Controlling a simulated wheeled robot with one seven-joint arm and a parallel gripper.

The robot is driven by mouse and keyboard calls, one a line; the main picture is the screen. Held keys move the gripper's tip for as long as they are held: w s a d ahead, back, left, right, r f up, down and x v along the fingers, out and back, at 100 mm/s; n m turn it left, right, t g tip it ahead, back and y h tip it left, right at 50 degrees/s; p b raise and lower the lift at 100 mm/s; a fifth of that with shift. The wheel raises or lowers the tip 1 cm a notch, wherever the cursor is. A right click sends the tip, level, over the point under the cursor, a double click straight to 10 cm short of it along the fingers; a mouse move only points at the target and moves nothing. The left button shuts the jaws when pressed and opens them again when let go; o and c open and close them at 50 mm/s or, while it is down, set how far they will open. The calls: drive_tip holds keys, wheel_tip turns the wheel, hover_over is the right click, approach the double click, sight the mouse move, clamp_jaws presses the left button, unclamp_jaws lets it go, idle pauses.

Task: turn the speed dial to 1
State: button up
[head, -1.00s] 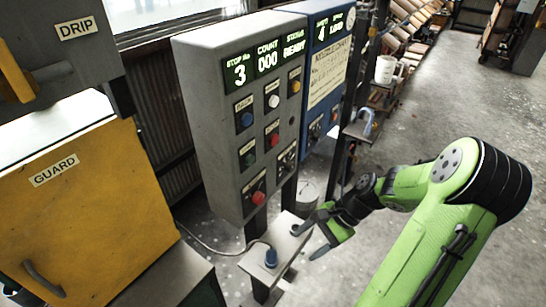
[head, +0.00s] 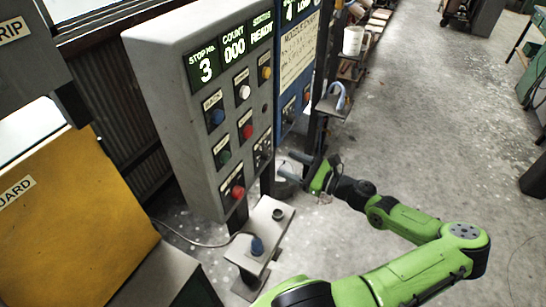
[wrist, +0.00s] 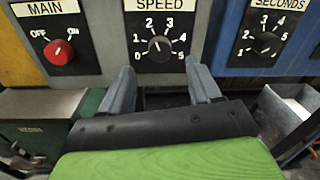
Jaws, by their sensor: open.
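In the head view the dial (head: 262,152) is low on the right side of the grey panel (head: 165,110). My gripper (wrist: 162,80) is open and empty, its two grey fingers pointing at the panel. In the wrist view the fingertips lie just below the dial, one to each side, apparently not touching it. In the head view my gripper (head: 296,166) is right of the panel's lower part.
The red MAIN knob (wrist: 59,52) is left of the speed dial, and the SECONDS dial (wrist: 266,44) on the blue panel is to the right. A small pedestal (head: 262,235) with a blue-topped control stands below the grey panel. Open floor lies to the right.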

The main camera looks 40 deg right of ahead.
sight(269, 156)
drive_tip(key=x, duration=0.6)
drive_tip(key=shift+w+a, duration=0.1)
drive_tip(key=c, duration=1.1)
drive_tip(key=shift+o, duration=0.2)
drive_tip(key=shift+n, duration=0.4)
drive_tip(key=n, duration=0.3)
drive_tip(key=shift+f+n+b, duration=0.15)
drive_tip(key=shift+n+b, duration=0.15)
drive_tip(key=shift+b, duration=0.05)
drive_tip(key=shift+n+b, duration=0.75)
drive_tip(key=shift+n, duration=1.45)
drive_tip(key=o, duration=1.1)
drive_tip(key=shift+c, duration=0.2)
